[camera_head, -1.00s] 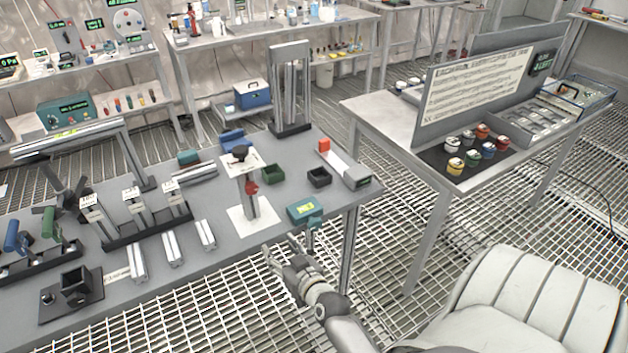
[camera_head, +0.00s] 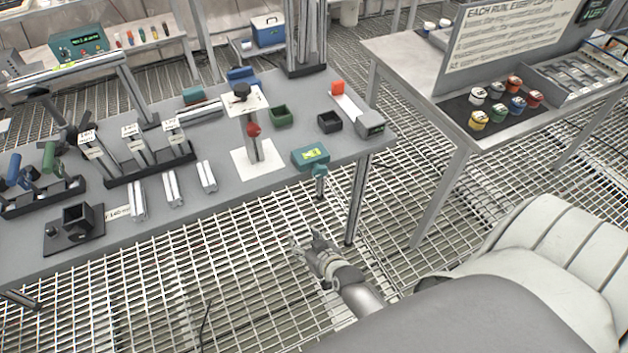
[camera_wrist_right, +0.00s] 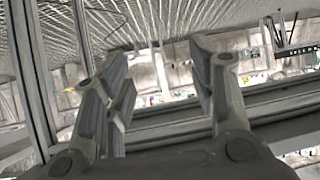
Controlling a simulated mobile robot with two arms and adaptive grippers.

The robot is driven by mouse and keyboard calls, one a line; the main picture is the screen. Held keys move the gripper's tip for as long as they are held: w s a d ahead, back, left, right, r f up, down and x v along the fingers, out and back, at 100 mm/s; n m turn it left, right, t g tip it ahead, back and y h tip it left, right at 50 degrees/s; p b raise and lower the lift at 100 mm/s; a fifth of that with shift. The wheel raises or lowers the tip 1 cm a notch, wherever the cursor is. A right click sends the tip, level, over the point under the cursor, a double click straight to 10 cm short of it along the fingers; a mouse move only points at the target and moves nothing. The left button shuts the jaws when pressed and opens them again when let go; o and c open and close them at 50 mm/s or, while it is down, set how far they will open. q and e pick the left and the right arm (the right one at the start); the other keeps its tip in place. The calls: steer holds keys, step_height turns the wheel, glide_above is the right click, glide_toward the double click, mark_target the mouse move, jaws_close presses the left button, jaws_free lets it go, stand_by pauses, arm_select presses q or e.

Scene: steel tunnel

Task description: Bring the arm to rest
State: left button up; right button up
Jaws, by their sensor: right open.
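My right gripper (camera_head: 303,243) is low in the middle of the head view, over the floor grating in front of the workbench (camera_head: 240,200). It is below the bench's front edge and apart from it. In the right wrist view its fingers (camera_wrist_right: 160,85) stand spread with nothing between them. My right forearm runs from it down toward the bottom of the head view. My left gripper does not show in either view.
A second table (camera_head: 413,85) with several small jars is at the right. A bench leg (camera_head: 357,200) is close to the gripper.

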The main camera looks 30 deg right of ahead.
steer(key=shift+s+f, duration=0.3)
steer(key=shift+f, duration=0.25)
